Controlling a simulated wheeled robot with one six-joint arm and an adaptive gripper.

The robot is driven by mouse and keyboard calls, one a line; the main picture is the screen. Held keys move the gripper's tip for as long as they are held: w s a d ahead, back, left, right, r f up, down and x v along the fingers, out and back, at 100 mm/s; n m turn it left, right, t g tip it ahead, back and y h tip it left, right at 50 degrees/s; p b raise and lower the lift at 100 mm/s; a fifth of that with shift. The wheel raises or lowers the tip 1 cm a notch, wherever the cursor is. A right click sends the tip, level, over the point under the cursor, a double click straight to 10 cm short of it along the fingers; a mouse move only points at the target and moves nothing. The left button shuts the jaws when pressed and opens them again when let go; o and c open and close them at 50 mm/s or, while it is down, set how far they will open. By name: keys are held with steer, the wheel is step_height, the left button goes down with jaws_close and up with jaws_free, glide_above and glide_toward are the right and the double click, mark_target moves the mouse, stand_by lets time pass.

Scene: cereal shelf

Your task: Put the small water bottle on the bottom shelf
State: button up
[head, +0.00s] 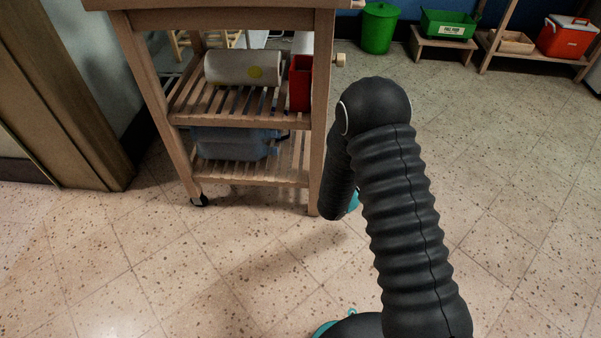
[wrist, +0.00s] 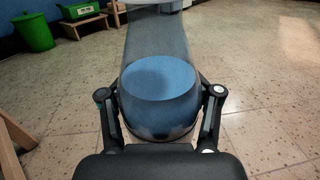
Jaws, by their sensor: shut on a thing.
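In the wrist view a clear bottle with blue water (wrist: 160,85) stands between the two fingers of my gripper (wrist: 160,94), which is shut on it. Its top runs out of the picture. In the head view my arm hides the gripper and the held bottle. The wooden cart's bottom shelf (head: 236,178) is slatted and low, in the left half. A large bluish water jug (head: 233,144) lies on its side there, partly in shadow.
The cart's middle shelf (head: 232,114) holds a white roll (head: 241,68) and a red box (head: 300,83). A cart leg (head: 322,120) stands beside my arm. Open tiled floor lies in front and right. A green bin (head: 379,28) and red cooler (head: 566,37) are far back.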

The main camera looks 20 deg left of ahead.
steer(key=s+a+f+n+t+y+b, duration=0.1)
steer(key=s+a+n+t+y+b, duration=0.2)
steer(key=a, duration=1.5)
steer(key=s+a+f+n+y+b, duration=0.2)
steer(key=a+y+b, duration=0.15)
steer(key=a, duration=1.45)
steer(key=f+b+x, duration=0.1)
steer(key=f+x, duration=0.2)
steer(key=x, duration=1.4)
steer(key=shift+w+a+y, duration=0.2)
steer(key=shift+a+y, duration=0.1)
steer(key=shift+y, duration=0.15)
steer(key=shift+f, duration=0.15)
steer(key=o, duration=1.6)
steer(key=shift+o, duration=0.2)
